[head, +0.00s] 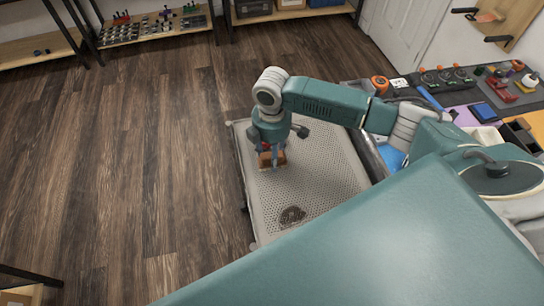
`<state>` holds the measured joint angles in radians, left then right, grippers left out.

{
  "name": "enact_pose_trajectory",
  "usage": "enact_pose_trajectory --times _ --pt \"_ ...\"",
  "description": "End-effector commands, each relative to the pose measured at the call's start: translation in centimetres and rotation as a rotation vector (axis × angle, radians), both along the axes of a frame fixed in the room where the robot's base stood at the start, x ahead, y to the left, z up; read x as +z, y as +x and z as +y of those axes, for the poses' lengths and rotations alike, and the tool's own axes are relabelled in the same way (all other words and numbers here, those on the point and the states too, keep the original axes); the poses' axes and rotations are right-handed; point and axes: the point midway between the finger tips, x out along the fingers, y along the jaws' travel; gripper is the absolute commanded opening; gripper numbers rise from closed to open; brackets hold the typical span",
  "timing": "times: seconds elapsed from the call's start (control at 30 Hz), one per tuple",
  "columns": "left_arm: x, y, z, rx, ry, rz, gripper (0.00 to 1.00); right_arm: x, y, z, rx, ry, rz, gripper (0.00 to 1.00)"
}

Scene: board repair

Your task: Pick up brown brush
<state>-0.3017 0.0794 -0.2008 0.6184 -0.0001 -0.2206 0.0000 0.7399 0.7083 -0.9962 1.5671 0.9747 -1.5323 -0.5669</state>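A small brown block-like thing (265,160), which looks like the brown brush, is at the tip of my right gripper (271,152), over the light perforated tabletop (325,180). The gripper points down and its fingers overlap the brown thing in the head view. The fingers are too small and partly hidden, so I cannot tell whether they are closed on it or whether it touches the tabletop. My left gripper is not in view.
A round dark brown thing (292,216) lies on the tabletop nearer to me. A bench with tools, including an orange round thing (380,84), stands at the right. Shelves (155,25) line the back. The wooden floor (120,160) at left is clear.

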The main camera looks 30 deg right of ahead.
Motion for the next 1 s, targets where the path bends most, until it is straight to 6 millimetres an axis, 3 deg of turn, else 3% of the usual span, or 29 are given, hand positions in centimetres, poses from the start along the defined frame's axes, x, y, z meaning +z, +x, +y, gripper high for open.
enact_pose_trajectory --times 0.17,0.6,0.8,1.0 --pt "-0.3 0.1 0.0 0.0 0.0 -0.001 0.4 3.3 0.2 0.0 0.001 0.0 -0.006 0.2" --pt "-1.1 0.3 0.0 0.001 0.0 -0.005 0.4 14.7 0.2 0.0 0.0 0.002 -0.005 0.2" --pt "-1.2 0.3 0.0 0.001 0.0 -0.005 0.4 17.6 0.1 0.0 -0.001 0.001 -0.003 0.2" --pt "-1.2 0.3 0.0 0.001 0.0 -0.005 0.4 18.6 0.0 0.0 0.0 0.001 0.0 0.2"
